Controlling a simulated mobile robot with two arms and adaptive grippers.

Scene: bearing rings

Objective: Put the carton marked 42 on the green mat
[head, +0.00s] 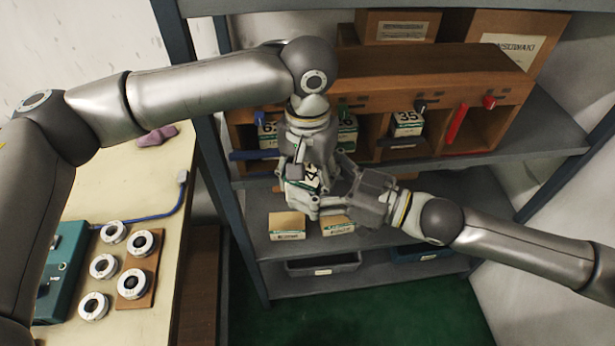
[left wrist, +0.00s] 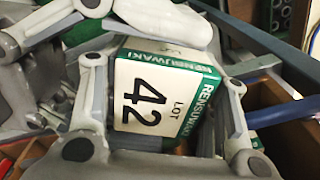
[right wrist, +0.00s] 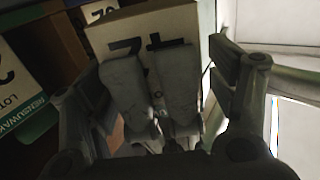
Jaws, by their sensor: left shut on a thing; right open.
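The carton marked 42 (left wrist: 145,95) is white with green RENSUWAKI edges and fills the middle of the left wrist view. My left gripper (head: 304,190) is shut on it, in front of the shelf; in the head view only a small part of the carton (head: 303,177) shows. My right gripper (head: 340,192) is open close beside the left one. In the right wrist view the carton (right wrist: 150,30) appears between my right fingers, partly hidden by grey fingers. A dark green surface (head: 400,315) lies on the floor; I cannot tell whether it is the mat.
A wooden pigeonhole rack (head: 440,65) stands on the shelf, with a carton marked 35 (head: 406,123) in one compartment. Two cartons (head: 287,225) are on the lower shelf, above a grey bin (head: 325,264). A table (head: 140,210) at left holds bearing rings (head: 134,281) and a teal box (head: 62,265).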

